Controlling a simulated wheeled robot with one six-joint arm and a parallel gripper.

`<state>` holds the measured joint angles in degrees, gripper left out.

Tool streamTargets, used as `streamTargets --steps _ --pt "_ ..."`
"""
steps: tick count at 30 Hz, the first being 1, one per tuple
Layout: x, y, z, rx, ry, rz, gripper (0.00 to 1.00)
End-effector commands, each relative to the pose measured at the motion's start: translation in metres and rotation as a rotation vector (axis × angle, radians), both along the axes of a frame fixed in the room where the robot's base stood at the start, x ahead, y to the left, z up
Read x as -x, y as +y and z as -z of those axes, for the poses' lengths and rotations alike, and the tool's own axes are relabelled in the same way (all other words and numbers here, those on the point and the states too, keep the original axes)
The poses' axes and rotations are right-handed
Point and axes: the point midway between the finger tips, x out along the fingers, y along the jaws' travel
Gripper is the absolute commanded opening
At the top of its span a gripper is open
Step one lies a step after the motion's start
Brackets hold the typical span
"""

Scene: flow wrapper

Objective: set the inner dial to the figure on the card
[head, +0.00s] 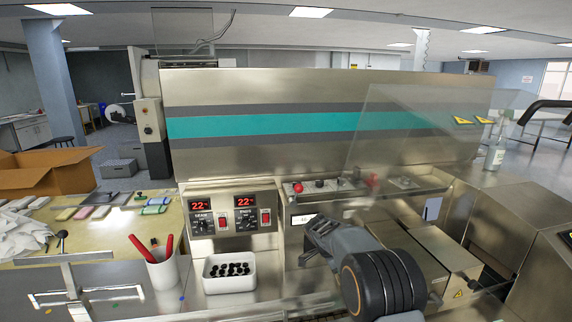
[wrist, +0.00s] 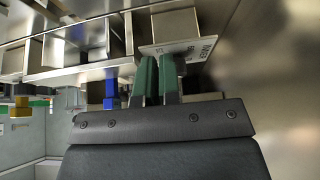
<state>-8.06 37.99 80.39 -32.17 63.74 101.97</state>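Two control units with red displays reading about 22 sit side by side on the machine's front. The left one has a black dial (head: 200,227); the right one, nearer the machine's middle, has another black dial (head: 245,222). Their pointer positions are too small to read. A white card (head: 302,219) with dark print is on the steel front to the right, partly hidden by my gripper (head: 312,236). In the wrist view, a printed white plate (wrist: 190,47) lies just beyond my gripper (wrist: 158,62). Its green-padded fingers are a narrow gap apart, with nothing visible between them.
A red switch (head: 266,217) sits beside the right dial. A clear guard (head: 420,140) hangs above right. A red button (head: 298,188) is on the ledge.

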Motion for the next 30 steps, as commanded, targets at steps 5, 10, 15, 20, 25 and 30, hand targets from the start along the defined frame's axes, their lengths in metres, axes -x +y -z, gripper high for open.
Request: streamTargets --steps 5,10,15,20,25,30 --pt "0.004 -0.005 0.007 0.006 0.018 0.01 0.0" --pt "0.003 -0.005 0.007 0.005 0.017 0.01 0.0" --pt "0.004 -0.005 0.007 0.005 0.017 0.01 0.0" --pt "0.005 -0.002 0.008 0.005 0.016 0.008 0.0" --pt "0.007 0.003 0.008 0.004 0.015 0.006 0.0" --pt "0.007 0.007 0.004 0.002 0.015 0.001 0.0"
